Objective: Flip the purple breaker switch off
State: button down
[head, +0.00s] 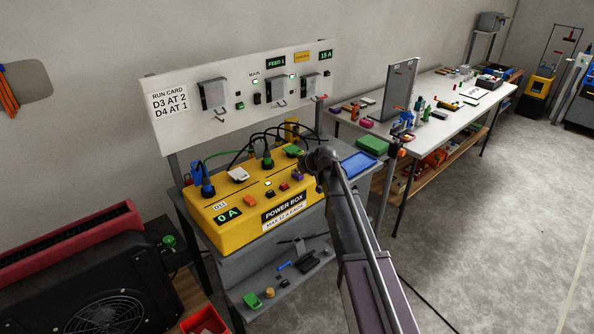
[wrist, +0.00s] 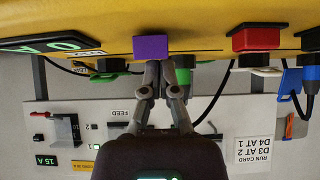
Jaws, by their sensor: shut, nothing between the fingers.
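The purple breaker switch (head: 298,174) is on the front of the yellow power box (head: 196,211), just left of my gripper in the head view. In the wrist view, which is upside down, the purple switch (wrist: 150,47) is a small block against the yellow surface. My gripper (head: 304,162) is shut and empty. In the wrist view its closed fingertips (wrist: 167,61) are right at the edge of the purple switch, slightly to its right. I cannot tell whether they touch it. The box's green display reads 0 A.
Red (head: 283,187) and orange (head: 250,201) switches sit along the same box. Blue (head: 203,175), white (head: 237,174) and green (head: 267,159) plugs with cables rise behind them. A white panel (head: 225,122) stands behind. A blue tray (head: 359,163) lies to the right.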

jog(key=shift+w+d, duration=0.1)
jog(key=shift+w, duration=0.05)
jog(key=shift+w, duration=0.1)
jog(key=shift+w+a+r, duration=0.15)
jog(key=shift+w+a, duration=0.15)
jog(key=shift+w, duration=0.1)
dwell(0.5)
jog(key=r+p, duration=0.4)
jog(key=p, duration=0.1)
jog(key=shift+w+a+r, duration=0.15)
jog(key=shift+a+r, duration=0.05)
jog(key=shift+r, duration=0.1)
jog(key=r+p+v, duration=0.1)
jog(key=p+v, duration=0.6)
jog(key=v, duration=0.2)
jog(key=shift+w+a, duration=0.15)
jog(key=shift+w, duration=0.05)
jog(key=shift+r, duration=0.1)
